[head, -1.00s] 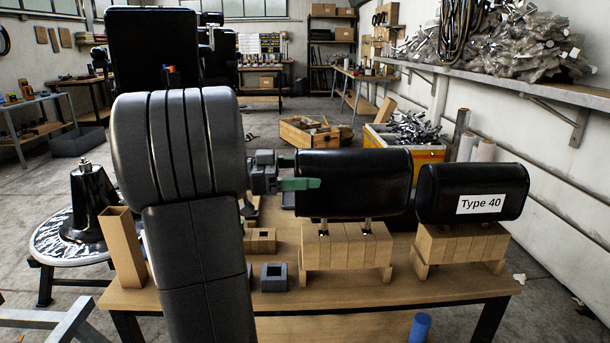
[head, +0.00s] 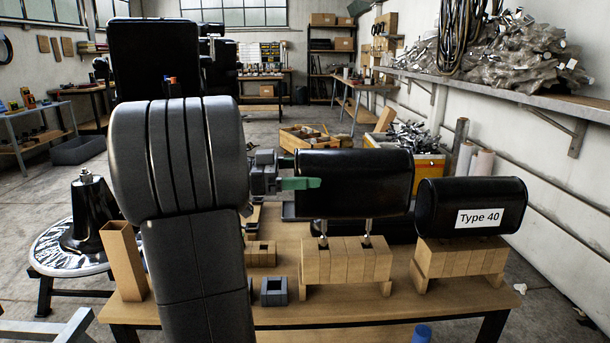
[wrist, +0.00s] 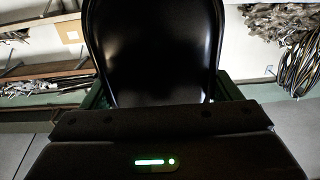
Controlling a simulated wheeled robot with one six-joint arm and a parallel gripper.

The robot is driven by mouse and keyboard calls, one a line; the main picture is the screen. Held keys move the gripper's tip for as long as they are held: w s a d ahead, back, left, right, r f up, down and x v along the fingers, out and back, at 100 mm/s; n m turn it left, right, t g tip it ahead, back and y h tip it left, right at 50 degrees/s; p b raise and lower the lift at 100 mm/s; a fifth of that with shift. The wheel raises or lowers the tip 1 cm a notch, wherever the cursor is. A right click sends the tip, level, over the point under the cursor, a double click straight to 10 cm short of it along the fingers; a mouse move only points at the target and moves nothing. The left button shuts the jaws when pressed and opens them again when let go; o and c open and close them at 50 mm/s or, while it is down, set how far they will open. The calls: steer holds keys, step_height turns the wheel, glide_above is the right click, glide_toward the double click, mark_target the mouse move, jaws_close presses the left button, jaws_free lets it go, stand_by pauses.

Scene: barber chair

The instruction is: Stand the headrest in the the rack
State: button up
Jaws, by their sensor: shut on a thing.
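The black glossy headrest (head: 355,183) is held upright above the wooden rack (head: 345,264), with its two metal posts pointing down. The post ends are at the dark holes in the rack's top; I cannot tell how far in they are. There is a clear gap between the headrest's body and the rack. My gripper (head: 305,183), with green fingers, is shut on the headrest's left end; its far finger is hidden. In the wrist view the headrest (wrist: 155,50) fills the middle, between the fingers.
A second black headrest labelled Type 40 (head: 470,205) stands on another wooden rack (head: 460,257) to the right. A small grey block (head: 273,291), a wooden block (head: 261,254) and an upright wooden box (head: 122,260) stand on the table's left. The table (head: 440,297) has bare room in front.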

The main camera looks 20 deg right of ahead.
mark_target(305, 149)
steer(key=shift+r+p, duration=0.8)
steer(key=shift+r, duration=1.2)
steer(key=shift+b, duration=1.3)
stand_by(1.0)
